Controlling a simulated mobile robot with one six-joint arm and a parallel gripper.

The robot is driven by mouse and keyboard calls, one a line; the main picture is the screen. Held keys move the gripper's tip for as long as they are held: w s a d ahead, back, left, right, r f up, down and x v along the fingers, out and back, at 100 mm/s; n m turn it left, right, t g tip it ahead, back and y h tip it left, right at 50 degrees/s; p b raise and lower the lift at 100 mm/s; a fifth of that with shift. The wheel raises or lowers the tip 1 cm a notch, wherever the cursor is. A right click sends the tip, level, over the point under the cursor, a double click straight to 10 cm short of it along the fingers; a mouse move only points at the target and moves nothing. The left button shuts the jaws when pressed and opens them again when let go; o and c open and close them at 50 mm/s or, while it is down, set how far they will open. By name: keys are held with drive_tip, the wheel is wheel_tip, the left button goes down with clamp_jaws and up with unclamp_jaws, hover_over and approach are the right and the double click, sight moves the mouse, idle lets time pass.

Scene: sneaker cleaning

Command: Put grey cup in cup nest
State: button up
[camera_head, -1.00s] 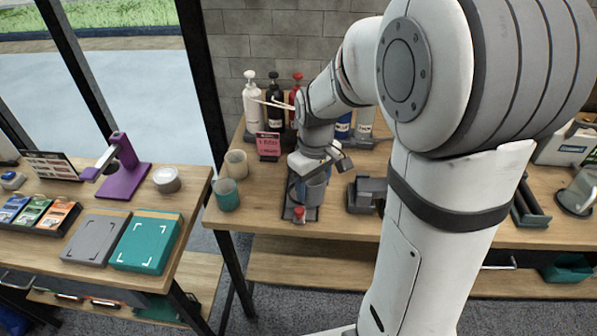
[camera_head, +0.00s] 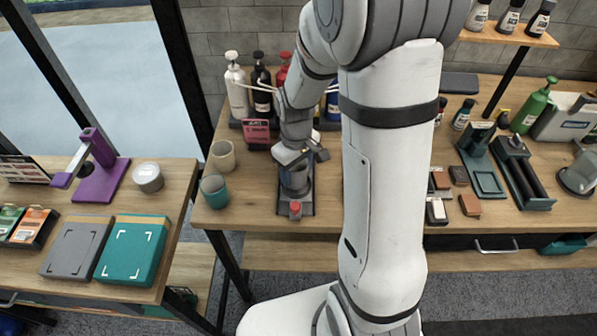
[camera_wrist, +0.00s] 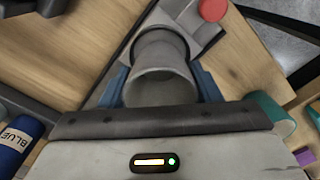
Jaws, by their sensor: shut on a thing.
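My gripper (camera_wrist: 160,92) is shut on the grey cup (camera_wrist: 160,86), with a blue finger on each side of it. In the head view the cup (camera_head: 297,184) is partly hidden under my gripper (camera_head: 296,172). In the wrist view the cup's far end meets a dark round ring on this stand (camera_wrist: 200,38), which looks like the cup nest. I cannot tell whether the cup rests in it or is just above it.
A teal cup (camera_head: 214,190) and a beige cup (camera_head: 223,155) stand to the left. Pump bottles (camera_head: 237,85) and a pink card (camera_head: 257,132) stand behind. A blue bottle (camera_wrist: 14,145) shows in the wrist view. Brushes and blocks lie to the right of my arm.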

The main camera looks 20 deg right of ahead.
drive_tip(key=shift+f, duration=0.9)
drive_tip(key=shift+f, duration=0.2)
drive_tip(key=o, duration=0.9)
drive_tip(key=shift+o, duration=0.2)
drive_tip(key=shift+r, duration=0.2)
